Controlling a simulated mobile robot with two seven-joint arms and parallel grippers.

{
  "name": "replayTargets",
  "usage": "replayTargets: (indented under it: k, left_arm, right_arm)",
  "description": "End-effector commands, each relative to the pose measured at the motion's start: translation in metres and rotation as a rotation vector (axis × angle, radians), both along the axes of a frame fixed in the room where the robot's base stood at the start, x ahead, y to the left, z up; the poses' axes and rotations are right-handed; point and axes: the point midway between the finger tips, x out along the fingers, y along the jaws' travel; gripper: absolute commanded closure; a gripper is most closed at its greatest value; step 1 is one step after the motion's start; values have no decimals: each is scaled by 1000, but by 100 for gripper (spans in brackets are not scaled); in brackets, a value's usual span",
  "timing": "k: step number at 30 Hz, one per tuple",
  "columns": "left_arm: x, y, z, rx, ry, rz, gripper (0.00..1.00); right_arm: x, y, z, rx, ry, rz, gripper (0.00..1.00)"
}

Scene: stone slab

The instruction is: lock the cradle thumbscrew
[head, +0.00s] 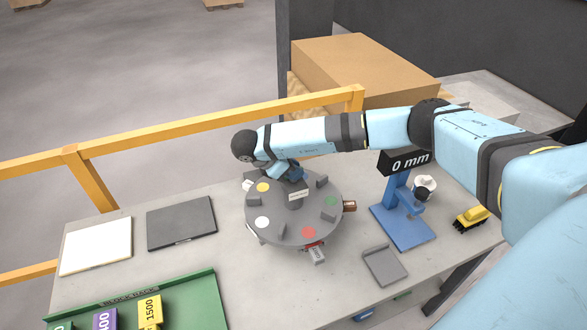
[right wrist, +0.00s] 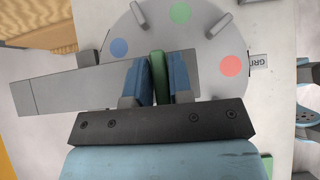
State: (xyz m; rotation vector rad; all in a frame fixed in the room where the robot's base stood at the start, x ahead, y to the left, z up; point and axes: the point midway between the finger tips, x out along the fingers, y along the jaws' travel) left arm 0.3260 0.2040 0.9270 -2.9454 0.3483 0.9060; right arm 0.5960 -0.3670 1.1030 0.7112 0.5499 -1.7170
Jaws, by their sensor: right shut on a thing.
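The round grey turntable (head: 285,212) stands on the stone slab, with coloured dots and small grey blocks on its top. My right gripper (head: 290,172) is low over its far side in the head view. In the right wrist view, its two blue fingers (right wrist: 158,82) are closed on both sides of a narrow green piece (right wrist: 158,72) above the turntable's top. Grey blocks and a long grey piece (right wrist: 60,92) lie close around the fingers. I cannot pick out the cradle thumbscrew as a separate part. My left gripper is not in view.
A green block rack (head: 200,290) is front left. White (head: 96,246) and dark (head: 181,222) plates lie left.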

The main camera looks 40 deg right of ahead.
Motion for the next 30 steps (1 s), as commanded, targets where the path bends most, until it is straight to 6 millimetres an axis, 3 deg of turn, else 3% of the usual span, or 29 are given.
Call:
replayTargets:
  k: [6, 7, 9, 20, 30]
  left_arm:
    - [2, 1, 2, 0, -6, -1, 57]
    - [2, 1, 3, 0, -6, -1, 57]
    - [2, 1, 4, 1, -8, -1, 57]
    - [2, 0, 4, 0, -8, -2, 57]
    - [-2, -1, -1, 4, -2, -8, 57]
  right_arm:
    - [-1, 1, -1, 2, 2, 1, 100]
    - [-1, 1, -1, 2, 2, 1, 73]
    - [-1, 1, -1, 1, 2, 2, 60]
    - [1, 3, 3, 1, -2, 3, 60]
    - [11, 39, 41, 0, -4, 6, 60]
